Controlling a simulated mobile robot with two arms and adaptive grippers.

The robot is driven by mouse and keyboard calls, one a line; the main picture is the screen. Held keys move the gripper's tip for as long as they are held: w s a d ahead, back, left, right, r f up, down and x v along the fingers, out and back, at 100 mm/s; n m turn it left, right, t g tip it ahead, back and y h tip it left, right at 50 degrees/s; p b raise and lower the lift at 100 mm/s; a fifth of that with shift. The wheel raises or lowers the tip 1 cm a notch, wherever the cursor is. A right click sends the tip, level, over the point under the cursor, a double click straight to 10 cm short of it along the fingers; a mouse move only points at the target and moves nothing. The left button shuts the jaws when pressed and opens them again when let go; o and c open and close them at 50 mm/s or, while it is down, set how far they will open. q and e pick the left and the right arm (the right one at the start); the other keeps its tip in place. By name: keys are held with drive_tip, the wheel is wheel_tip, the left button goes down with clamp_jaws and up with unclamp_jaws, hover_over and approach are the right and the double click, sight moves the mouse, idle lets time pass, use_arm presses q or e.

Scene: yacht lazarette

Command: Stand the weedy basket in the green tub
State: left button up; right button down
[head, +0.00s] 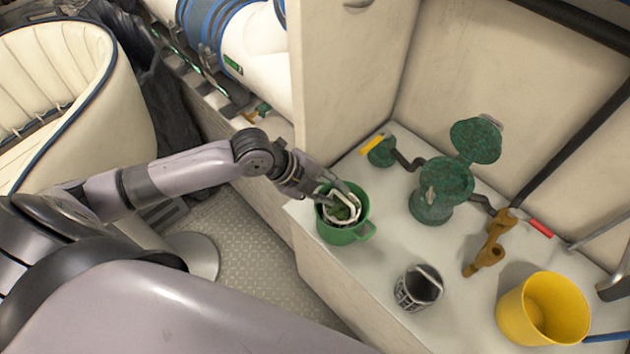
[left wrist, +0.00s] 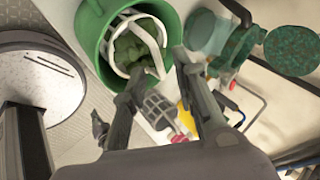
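The green tub (head: 345,234) stands near the counter's left front edge, its handle toward the lower right. The weedy basket (head: 341,208), a white cage with green weed in it, is inside the tub. It also shows in the left wrist view (left wrist: 125,45), within the tub's wall (left wrist: 90,32). I cannot tell whether it rests on the bottom. My left gripper (head: 337,193) is over the tub's mouth and partly covers the basket. Its fingers (left wrist: 160,70) are apart at the basket's near side, with no grip on it visible. My right gripper is not in view.
A dark mesh basket (head: 418,288) stands on the counter (head: 365,290), right of the tub. Behind are a green strainer housing (head: 440,190) with its lid up and a brown fitting (head: 490,243). A yellow tub (head: 543,312) stands at right. A wall panel (head: 345,80) rises behind.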

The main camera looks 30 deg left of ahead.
use_arm(q)
drive_tip(key=v, duration=0.7)
drive_tip(key=shift+r, duration=0.15)
